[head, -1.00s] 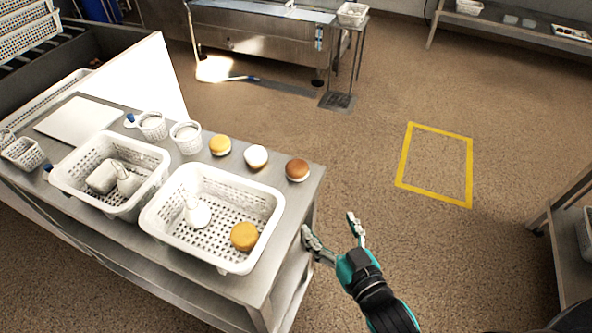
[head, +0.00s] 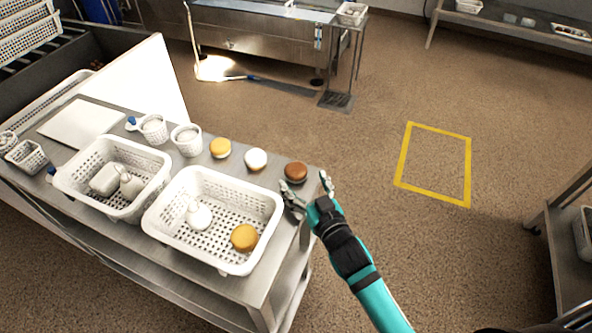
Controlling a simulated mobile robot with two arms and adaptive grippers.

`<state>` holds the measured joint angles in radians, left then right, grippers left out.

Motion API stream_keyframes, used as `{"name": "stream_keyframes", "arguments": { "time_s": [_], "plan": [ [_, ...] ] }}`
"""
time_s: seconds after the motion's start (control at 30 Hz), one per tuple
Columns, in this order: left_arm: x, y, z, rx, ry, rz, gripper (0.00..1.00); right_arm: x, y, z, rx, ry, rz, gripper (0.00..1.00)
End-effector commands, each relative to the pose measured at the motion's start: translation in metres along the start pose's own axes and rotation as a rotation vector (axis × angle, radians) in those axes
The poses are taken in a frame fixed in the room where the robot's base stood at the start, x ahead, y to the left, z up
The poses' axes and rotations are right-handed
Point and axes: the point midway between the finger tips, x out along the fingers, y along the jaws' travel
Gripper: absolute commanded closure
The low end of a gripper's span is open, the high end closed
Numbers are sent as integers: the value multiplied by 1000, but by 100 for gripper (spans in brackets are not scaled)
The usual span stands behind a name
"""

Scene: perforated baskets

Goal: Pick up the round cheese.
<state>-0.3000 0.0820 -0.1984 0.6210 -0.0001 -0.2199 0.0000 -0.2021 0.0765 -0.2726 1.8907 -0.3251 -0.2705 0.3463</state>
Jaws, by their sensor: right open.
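Three round cheeses stand in a row along the table's far right edge: a yellow-orange one (head: 220,148), a white one (head: 256,159) and a brown-topped one (head: 296,172). Another yellow-orange round cheese (head: 244,237) lies inside the right-hand basket. My right gripper (head: 305,180) is open and empty. Its fingers point toward the brown-topped cheese, at the table's right end, just in front of it in the picture. I cannot tell whether they touch it. My left gripper is out of view.
The right-hand perforated basket (head: 160,228) also holds a white bottle (head: 199,216). A second basket (head: 68,179) with white items stands left of it. Small white tubs (head: 187,140) and a white board (head: 82,123) are behind.

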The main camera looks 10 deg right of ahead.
Motion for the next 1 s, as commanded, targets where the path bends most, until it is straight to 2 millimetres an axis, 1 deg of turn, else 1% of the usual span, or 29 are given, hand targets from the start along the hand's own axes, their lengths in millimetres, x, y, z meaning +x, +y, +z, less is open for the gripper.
{"name": "stream_keyframes", "arguments": {
  "time_s": [0.03, 0.1, 0.2, 0.33, 0.5, 0.53, 1.0],
  "plan": [
    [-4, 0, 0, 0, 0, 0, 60, 9, 0, -3, 0, 2, 0, 19],
    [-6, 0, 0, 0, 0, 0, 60, 21, 0, -1, -2, 0, 0, 19],
    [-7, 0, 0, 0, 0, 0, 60, 33, 0, 0, -1, 2, 0, 19],
    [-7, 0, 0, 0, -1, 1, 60, 40, 0, 0, 0, 1, 0, 19],
    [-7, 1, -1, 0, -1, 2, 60, 40, 0, 1, 0, 0, 0, 19],
    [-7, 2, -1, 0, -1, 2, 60, 40, 0, 1, 0, 0, 0, 20],
    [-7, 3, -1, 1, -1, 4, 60, 39, 0, 1, -1, 1, 0, 82]
  ]
}}
